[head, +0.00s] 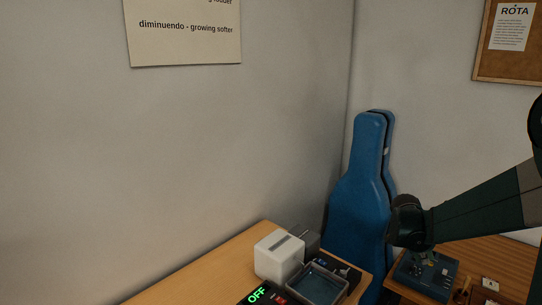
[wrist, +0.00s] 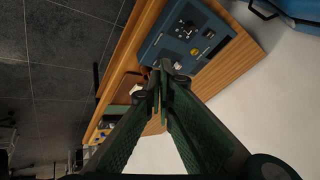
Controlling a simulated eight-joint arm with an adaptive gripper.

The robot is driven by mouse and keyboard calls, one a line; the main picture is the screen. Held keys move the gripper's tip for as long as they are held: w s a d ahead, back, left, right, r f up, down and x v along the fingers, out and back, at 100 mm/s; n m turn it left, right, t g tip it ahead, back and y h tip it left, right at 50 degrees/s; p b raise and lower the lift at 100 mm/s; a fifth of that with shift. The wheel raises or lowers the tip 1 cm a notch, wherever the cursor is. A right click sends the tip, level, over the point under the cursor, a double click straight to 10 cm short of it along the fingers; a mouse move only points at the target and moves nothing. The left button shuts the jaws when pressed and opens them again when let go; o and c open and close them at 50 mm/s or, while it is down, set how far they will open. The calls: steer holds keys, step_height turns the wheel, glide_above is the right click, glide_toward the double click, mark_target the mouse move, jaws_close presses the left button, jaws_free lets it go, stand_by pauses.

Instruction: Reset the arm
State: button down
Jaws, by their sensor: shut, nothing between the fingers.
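My gripper (wrist: 163,82) shows in the wrist view with its two green fingers drawn together and nothing between them. Its tips are in front of the blue control box (wrist: 182,28) and the wooden tabletop (wrist: 232,62). In the head view my arm comes in from the right and bends down over the same blue control box (head: 427,281). The fingertips are too small and dark to make out there. I cannot tell how far the tips are above the box.
A tall blue instrument case (head: 358,200) stands in the corner, left of my arm. A nearer wooden table (head: 215,282) bears a white box (head: 278,257), a grey tray (head: 318,286) and a green "OFF" display (head: 257,295). A noticeboard (head: 507,68) hangs at the right.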

steer(key=s+a+r+n+t+y, duration=0.1)
steer(key=s+a+r+n, duration=0.2)
steer(key=a, duration=0.2)
steer(key=s+a+r+n, duration=0.2)
steer(key=a+r, duration=0.1)
steer(key=a, duration=0.3)
steer(key=s+a+r+n+t+y, duration=0.3)
steer(key=s+a+n, duration=1.3)
steer(key=s+a, duration=0.6)
steer(key=shift+s+a+r+t+y, duration=0.15)
steer(key=shift+s+a+t+y, duration=0.25)
steer(key=shift+a+y, duration=0.8)
steer(key=c, duration=3.2)
jaws_free()
steer(key=shift+w, duration=0.1)
steer(key=shift+c, duration=0.2)
